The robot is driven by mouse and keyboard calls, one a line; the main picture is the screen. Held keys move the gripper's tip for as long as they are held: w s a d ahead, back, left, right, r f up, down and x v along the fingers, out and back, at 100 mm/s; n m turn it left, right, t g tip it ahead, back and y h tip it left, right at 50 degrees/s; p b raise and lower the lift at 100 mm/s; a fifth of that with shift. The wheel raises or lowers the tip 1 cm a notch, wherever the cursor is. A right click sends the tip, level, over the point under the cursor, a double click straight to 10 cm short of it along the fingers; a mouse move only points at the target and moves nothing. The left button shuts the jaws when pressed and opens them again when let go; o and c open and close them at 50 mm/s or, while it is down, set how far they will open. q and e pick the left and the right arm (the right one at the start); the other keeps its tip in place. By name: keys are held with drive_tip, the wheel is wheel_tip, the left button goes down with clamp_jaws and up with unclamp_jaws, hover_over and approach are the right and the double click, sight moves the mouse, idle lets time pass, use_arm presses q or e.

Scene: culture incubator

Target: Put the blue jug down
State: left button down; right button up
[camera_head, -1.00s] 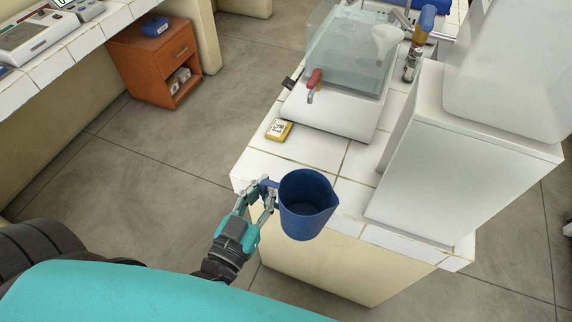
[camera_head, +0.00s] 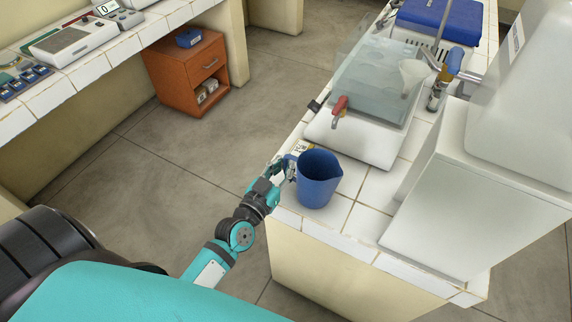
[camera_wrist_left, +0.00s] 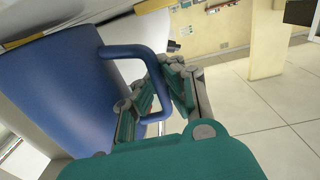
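The blue jug (camera_head: 319,180) is at the near left end of the white tiled counter (camera_head: 349,222), upright in the head view. Whether its base touches the tiles or hangs just above them I cannot tell. My left gripper (camera_head: 287,168) is at the jug's left side, on its handle. In the left wrist view the jug (camera_wrist_left: 60,90) fills the left, and its handle (camera_wrist_left: 124,51) runs between the fingers of my left gripper (camera_wrist_left: 158,88), which look closed around it. My right gripper is not in view.
A large white box (camera_head: 480,205) stands to the right. Bare tiles lie between. An orange cabinet (camera_head: 187,70) stands on the floor.

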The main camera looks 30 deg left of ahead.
use_arm(q)
drive_tip(key=shift+f, duration=0.25)
drive_tip(key=shift+f, duration=0.15)
drive_tip(key=c, duration=1.5)
unclamp_jaws()
drive_tip(key=shift+s+r, duration=0.1)
drive_tip(key=shift+r, duration=0.15)
drive_tip(key=shift+s+a+b, duration=0.2)
drive_tip(key=shift+s+b, duration=0.4)
drive_tip(key=shift+s, duration=2.4)
drive_tip(key=shift+s+a+b, duration=0.15)
drive_tip(key=shift+s+b, duration=0.4)
drive_tip(key=shift+s, duration=2.4)
